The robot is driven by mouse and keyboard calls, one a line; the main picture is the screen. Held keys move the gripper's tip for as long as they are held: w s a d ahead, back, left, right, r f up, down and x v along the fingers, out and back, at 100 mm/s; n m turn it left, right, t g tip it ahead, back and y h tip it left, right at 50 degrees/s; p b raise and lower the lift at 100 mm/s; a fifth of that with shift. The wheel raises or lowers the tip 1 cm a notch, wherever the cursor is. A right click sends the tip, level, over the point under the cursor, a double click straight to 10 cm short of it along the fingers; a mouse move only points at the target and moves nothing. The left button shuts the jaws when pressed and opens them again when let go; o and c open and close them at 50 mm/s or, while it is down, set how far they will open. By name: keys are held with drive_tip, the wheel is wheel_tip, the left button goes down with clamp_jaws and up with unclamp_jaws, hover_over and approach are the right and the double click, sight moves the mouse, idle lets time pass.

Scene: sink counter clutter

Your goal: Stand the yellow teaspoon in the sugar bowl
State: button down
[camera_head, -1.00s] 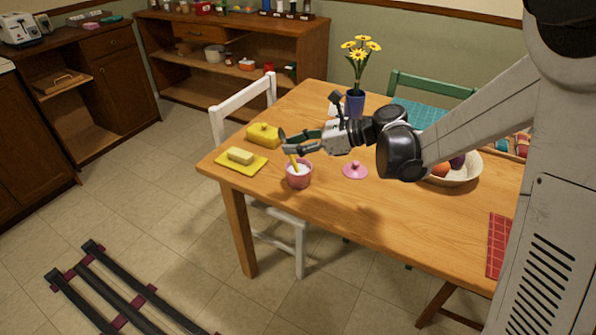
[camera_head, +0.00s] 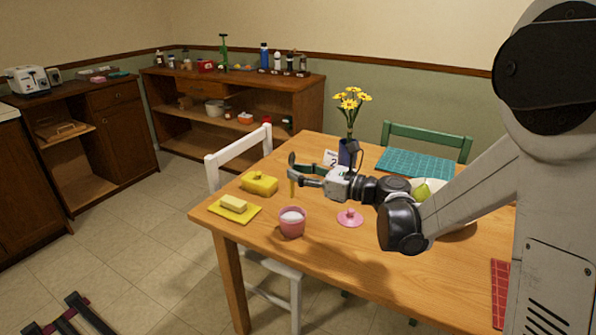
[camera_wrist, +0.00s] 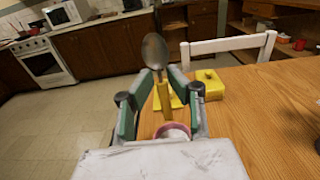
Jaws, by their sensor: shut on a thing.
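The yellow teaspoon has a yellow handle (camera_wrist: 165,100) and a metal bowl end (camera_wrist: 155,52). My gripper (camera_wrist: 162,80) is shut on it, with the metal end up and the handle pointing down. In the head view my gripper (camera_head: 297,168) is above the pink sugar bowl (camera_head: 292,227), and the handle (camera_head: 292,188) hangs above the rim, apart from it. The sugar bowl stands upright and open on the table, with white sugar inside. It also shows in the wrist view (camera_wrist: 173,127), partly hidden by my gripper.
A pink lid (camera_head: 350,218) lies right of the bowl. A yellow plate (camera_head: 248,215) with butter and a yellow butter-dish cover (camera_head: 260,184) are to its left. A blue vase (camera_head: 347,153) with yellow flowers stands behind. A white chair (camera_head: 240,150) stands at the table's left side.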

wheel_tip(320, 180, down, 9)
drive_tip(key=b, duration=0.6)
drive_tip(key=shift+b, duration=0.3)
idle(0.4)
drive_tip(key=c, duration=1.6)
unclamp_jaws()
drive_tip(key=shift+d, duration=0.1)
drive_tip(key=v, duration=1.2)
